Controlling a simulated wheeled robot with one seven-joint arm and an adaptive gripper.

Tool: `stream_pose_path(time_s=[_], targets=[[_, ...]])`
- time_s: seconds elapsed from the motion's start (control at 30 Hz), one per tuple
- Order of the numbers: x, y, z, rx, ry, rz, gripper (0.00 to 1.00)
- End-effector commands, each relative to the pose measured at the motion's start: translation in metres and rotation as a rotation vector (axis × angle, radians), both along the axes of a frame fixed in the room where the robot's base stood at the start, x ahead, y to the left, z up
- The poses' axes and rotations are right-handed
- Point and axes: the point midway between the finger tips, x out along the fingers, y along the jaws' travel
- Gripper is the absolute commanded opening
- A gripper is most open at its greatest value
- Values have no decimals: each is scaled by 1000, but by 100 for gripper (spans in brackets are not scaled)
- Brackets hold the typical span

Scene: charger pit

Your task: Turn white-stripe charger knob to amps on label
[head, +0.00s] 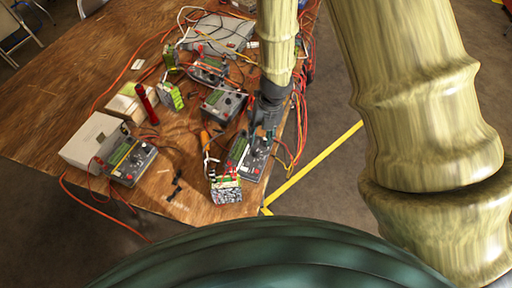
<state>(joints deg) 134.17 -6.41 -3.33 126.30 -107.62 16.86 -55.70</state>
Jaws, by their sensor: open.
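Several grey chargers with green panels and dark knobs are on the wooden table. One charger (239,151) is near the table's right front corner, partly hidden by my gripper. Another charger (126,166) is at the left front, and others are farther back, one in the middle (215,106) and one behind it (204,73). I cannot tell which has the white stripe, and knob settings are too small to read. My gripper (262,131) is open, pointing down at the back of the right front charger. I cannot tell whether it touches a knob.
A battery pack (227,191) is at the table's front edge, beside the right front charger. A white box (92,142), a red cylinder (147,105) and green packs (171,97) are on the left and middle. Red and yellow cables run across the table (95,55) and off its edges.

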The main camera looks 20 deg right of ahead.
Motion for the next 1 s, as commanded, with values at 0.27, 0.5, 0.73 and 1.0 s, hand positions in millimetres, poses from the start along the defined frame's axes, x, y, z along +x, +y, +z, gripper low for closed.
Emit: stream_pose_path(time_s=[0.27, 0.5, 0.73, 1.0], targets=[[0, 6, -32, 4, 3, -1, 41], [2, 9, -55, 3, 2, -4, 41], [2, 12, -71, 2, 2, -3, 41], [3, 13, -79, 0, 0, -3, 41]])
